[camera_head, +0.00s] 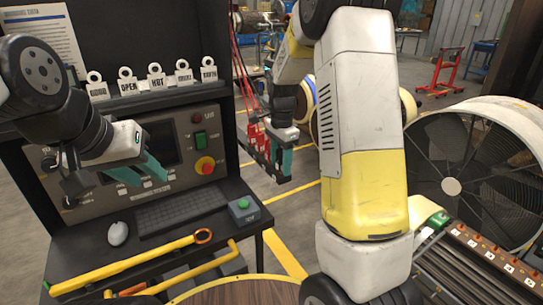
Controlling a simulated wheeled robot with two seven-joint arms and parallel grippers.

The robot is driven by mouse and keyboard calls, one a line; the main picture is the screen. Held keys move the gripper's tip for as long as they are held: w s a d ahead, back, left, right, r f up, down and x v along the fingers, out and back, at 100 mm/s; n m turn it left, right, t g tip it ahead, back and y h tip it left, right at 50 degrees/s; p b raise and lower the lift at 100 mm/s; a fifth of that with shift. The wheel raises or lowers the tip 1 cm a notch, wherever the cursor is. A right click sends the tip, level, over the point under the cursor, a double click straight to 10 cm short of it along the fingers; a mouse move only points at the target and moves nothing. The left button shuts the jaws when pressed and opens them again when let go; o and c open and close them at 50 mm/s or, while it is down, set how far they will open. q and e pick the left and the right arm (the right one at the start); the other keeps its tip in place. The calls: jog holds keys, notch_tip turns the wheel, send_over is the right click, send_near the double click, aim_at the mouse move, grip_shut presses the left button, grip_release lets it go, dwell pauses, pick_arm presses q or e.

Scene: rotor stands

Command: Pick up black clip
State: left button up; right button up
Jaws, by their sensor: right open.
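My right gripper (281,163) has teal fingers and is open, hanging beside the console's right edge. Red clips (256,135) hang on red and dark cables just left of it. Dark shapes lie among the clips and close to the fingers, but I cannot tell for certain which is the black clip. I cannot tell whether the fingers touch anything there. My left gripper (143,174) is over the console panel at the left, pointing down and right. Its teal fingers look apart, with nothing seen between them.
A console (246,207) carries a keyboard (183,209), a mouse (118,233) and a green button box (243,208). Labelled tags (156,77) stand on its shelf. A yellow torque wrench (130,265) lies in front. A large fan (470,170) stands right. My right arm hides the middle.

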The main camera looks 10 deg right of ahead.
jog(key=shift+f, duration=0.3)
grip_shut()
jog(key=shift+r, duration=0.1)
